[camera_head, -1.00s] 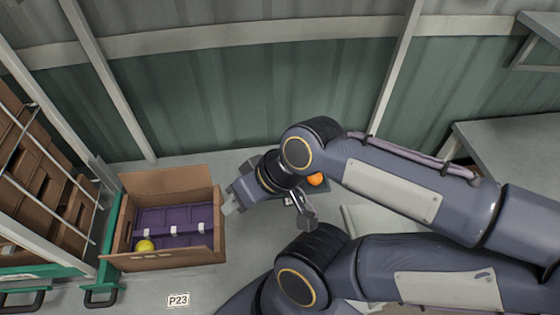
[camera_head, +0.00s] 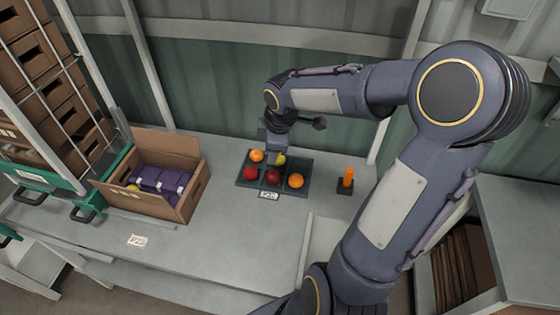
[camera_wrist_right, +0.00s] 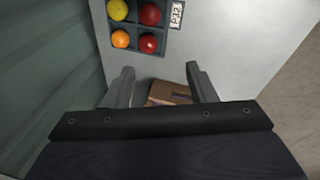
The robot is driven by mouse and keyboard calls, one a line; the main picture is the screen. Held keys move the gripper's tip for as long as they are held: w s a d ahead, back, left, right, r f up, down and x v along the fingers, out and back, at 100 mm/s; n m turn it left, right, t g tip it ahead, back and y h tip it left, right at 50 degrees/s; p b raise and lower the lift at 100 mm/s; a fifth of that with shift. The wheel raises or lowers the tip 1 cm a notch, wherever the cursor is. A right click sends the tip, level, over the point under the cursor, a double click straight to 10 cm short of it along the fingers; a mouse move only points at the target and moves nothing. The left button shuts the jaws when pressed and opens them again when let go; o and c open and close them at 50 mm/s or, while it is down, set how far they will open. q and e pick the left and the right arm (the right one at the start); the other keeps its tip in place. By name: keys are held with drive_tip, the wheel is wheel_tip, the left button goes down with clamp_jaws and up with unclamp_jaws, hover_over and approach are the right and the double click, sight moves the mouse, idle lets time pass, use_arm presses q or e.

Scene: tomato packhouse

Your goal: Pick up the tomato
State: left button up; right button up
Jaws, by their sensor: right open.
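Several tomatoes sit in a dark compartment tray (camera_head: 240,184) on the bench: an orange one (camera_head: 256,156), a yellow one (camera_head: 281,160), two red ones (camera_head: 250,173) (camera_head: 272,176), and another orange one (camera_head: 296,181) at the right. The picture does not show which tomato is meant. My right gripper (camera_head: 293,138) is above the tray's far side, apart from the tomatoes and close to the yellow one in the picture. In the right wrist view its fingers (camera_wrist_right: 162,78) are apart and empty, with yellow (camera_wrist_right: 118,10), red and orange tomatoes beyond them. My left gripper is not in view.
A cardboard box (camera_head: 190,205) with purple inserts and a yellow tomato (camera_head: 133,188) stands left of the tray. A small dark stand (camera_head: 344,188) holds an orange object. A rack of brown crates is at far left, the wall behind.

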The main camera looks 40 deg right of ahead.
drive_tip(key=w+d+f+n, duration=0.2)
drive_tip(key=w+d+f, duration=0.1)
drive_tip(key=f, duration=0.4)
drive_tip(key=w+d+f+n+p, duration=0.1)
drive_tip(key=w+d+f+n, duration=0.1)
drive_tip(key=w+d+f, duration=0.2)
drive_tip(key=w+d+f+n, duration=0.3)
drive_tip(key=w+d+f, duration=0.1)
drive_tip(key=f, duration=0.6)
drive_tip(key=shift+w+p, duration=0.15)
drive_tip(key=shift+p, duration=0.2)
drive_tip(key=shift+w+f, duration=0.1)
drive_tip(key=shift+f, duration=0.25)
drive_tip(key=c, duration=0.4)
